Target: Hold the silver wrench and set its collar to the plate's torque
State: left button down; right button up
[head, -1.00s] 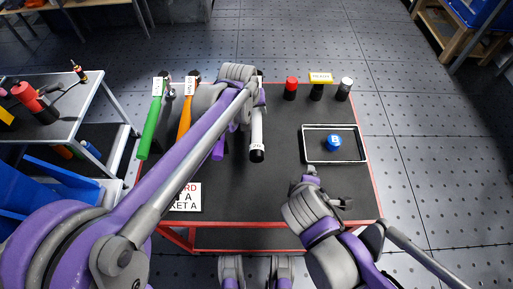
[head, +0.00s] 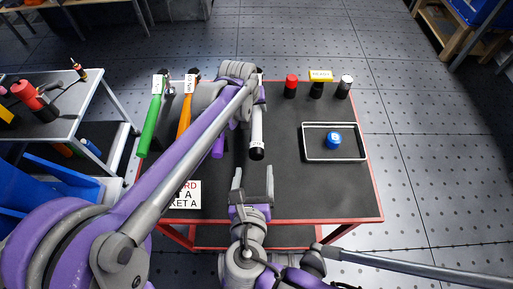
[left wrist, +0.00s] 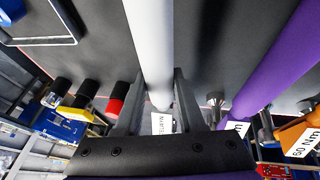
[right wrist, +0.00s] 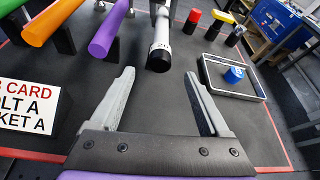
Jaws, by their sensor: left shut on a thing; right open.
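The silver wrench (head: 257,128) lies lengthwise on the dark table, its black collar end (head: 257,154) toward me. In the left wrist view my left gripper (left wrist: 160,80) is shut around the wrench's pale shaft (left wrist: 150,35). In the head view my left arm partly hides that grip. My right gripper (head: 253,172) is open and empty, just on the near side of the collar end. In the right wrist view the collar (right wrist: 159,56) stands ahead of the open fingers, apart from them.
Green (head: 150,128), orange (head: 184,118) and purple (head: 218,150) wrenches lie left of the silver one. A tray (head: 357,157) with a blue piece (head: 333,140) is at the right. Red, yellow-topped and white-topped pieces stand at the back right. The front right table is clear.

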aim_at(261, 157)
jog(key=x, duration=1)
jog(key=shift+w+f, duration=0.15)
grip_shut()
jog(key=shift+y, duration=0.3)
jog(key=shift+d+m+y, duration=0.1)
jog(key=shift+m+y, duration=0.3)
jog(key=shift+m, duration=0.5)
jog(key=m+y, duration=0.2)
jog(key=m, duration=0.1)
jog(key=m+t+y, duration=0.1)
jog(key=m+y, duration=0.1)
jog(key=m, duration=0.2)
jog(key=shift+d+y, duration=0.1)
jog(key=shift+y, duration=0.2)
jog(key=shift+m, duration=0.5)
